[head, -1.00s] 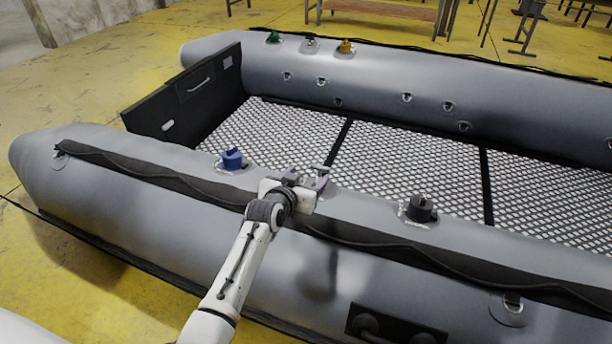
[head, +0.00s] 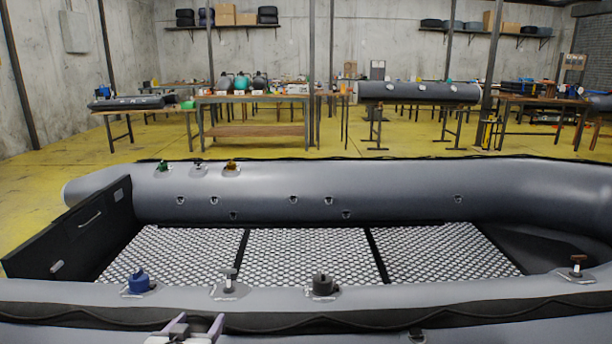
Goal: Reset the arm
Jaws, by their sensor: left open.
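My left gripper (head: 190,328) shows at the bottom edge of the head view, in front of the near tube of the grey inflatable boat (head: 420,296). Its two fingers are apart and nothing shows between them. The rest of the left arm is below the picture. My right gripper is not in view. On the near tube sit a blue cap (head: 138,281), a metal valve fitting with a small handle (head: 229,281), a black cap (head: 322,284) and another handled fitting (head: 577,266) at the far right.
The far tube (head: 400,185) carries a green cap (head: 163,166), a metal fitting (head: 198,167) and an orange-brown cap (head: 231,166). A black transom (head: 75,235) closes the left end. Workbenches (head: 255,98) with gear stand behind, across open yellow floor (head: 300,147).

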